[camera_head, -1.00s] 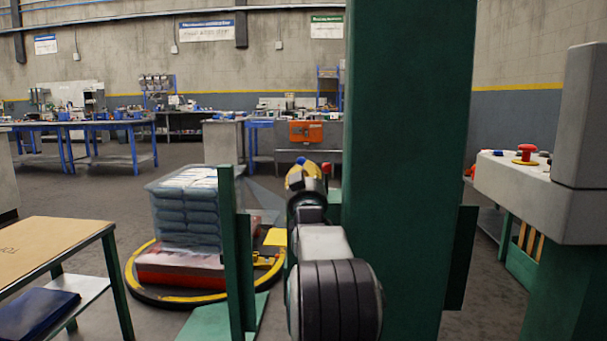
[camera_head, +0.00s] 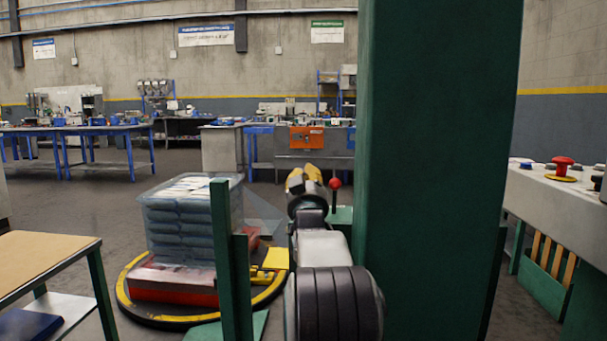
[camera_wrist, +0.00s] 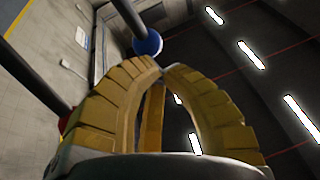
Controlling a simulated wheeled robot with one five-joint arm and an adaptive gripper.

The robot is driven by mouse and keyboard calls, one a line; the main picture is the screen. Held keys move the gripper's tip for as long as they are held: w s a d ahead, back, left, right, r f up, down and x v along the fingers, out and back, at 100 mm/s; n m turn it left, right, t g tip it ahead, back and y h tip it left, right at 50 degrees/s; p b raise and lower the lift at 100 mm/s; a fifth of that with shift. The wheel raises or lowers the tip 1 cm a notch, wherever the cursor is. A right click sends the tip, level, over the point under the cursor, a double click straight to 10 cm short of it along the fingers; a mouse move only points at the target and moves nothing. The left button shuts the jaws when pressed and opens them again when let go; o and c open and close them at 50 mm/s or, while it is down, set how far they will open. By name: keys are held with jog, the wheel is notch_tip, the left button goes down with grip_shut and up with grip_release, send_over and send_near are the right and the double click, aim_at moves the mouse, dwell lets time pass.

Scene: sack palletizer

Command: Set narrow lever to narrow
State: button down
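A lever with a blue ball knob (camera_wrist: 148,44) and a grey shaft stands just beyond the fingertips in the wrist view. It is hidden behind my gripper in the head view. A second lever with a red ball knob (camera_head: 335,184) stands upright just right of my gripper; part of its knob shows at the wrist view's left edge (camera_wrist: 66,120). No readable label shows which lever is the narrow one.
A thick green column (camera_head: 435,170) stands close on the right, and a thin green post (camera_head: 231,260) at the left. A pallet stack of sacks (camera_head: 187,225) sits on a yellow-edged turntable (camera_head: 135,310). A red emergency button (camera_head: 563,164) is at the right.

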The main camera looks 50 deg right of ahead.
jog(key=g+y+p, duration=0.1)
jog(key=p, duration=0.2)
jog(key=w+d+r+g+y+p, duration=0.1)
jog(key=p, duration=0.2)
jog(key=shift+d, duration=0.2)
jog(key=shift+w+d+f+m+g+y+p, duration=0.3)
jog(key=shift+g+y+p, duration=0.25)
jog(key=shift+p, duration=0.3)
jog(key=shift+w+d+f, duration=0.15)
jog(key=shift+f, duration=0.05)
